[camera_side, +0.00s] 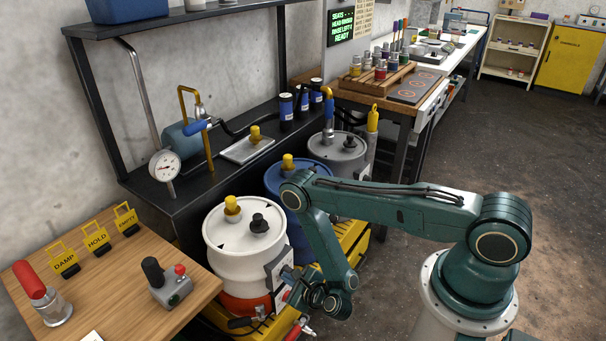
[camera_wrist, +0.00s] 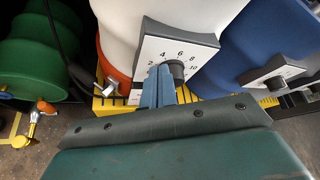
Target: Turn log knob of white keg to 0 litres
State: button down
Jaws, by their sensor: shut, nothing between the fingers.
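The white keg (camera_side: 236,252) with an orange-red lower band stands beside the wooden bench. Its log dial plate (camera_wrist: 168,48) shows in the wrist view, with numbers including 2, 4, 6, 8 and 10. The dark log knob (camera_wrist: 177,70) sits at the plate's middle, partly hidden by my fingers; I cannot tell which number it points at. My gripper (camera_wrist: 160,76) is shut and empty, its blue-grey fingers just in front of and left of the knob. I cannot tell whether they touch it. In the side view the plate (camera_side: 280,271) is seen edge-on.
A blue keg (camera_side: 284,178) with its own dial plate (camera_wrist: 278,76) stands close on the right, and a grey keg (camera_side: 338,152) beyond. The kegs stand on a yellow grated base (camera_side: 356,243). A green hose reel (camera_wrist: 40,60) and small taps are left of the keg in the wrist view.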

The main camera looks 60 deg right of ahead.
jog(key=shift+a, duration=0.1)
jog(key=s, duration=0.6)
dwell(0.6)
jog(key=shift+r, duration=0.1)
jog(key=shift+s+d+r, duration=0.25)
jog(key=shift+d, duration=0.4)
jog(key=shift+s+d+r, duration=0.2)
jog(key=shift+d+r, duration=0.05)
jog(key=shift+d, duration=0.35)
jog(key=shift+w, duration=0.1)
jog(key=shift+w, duration=3.4)
jog(key=shift+f, duration=0.3)
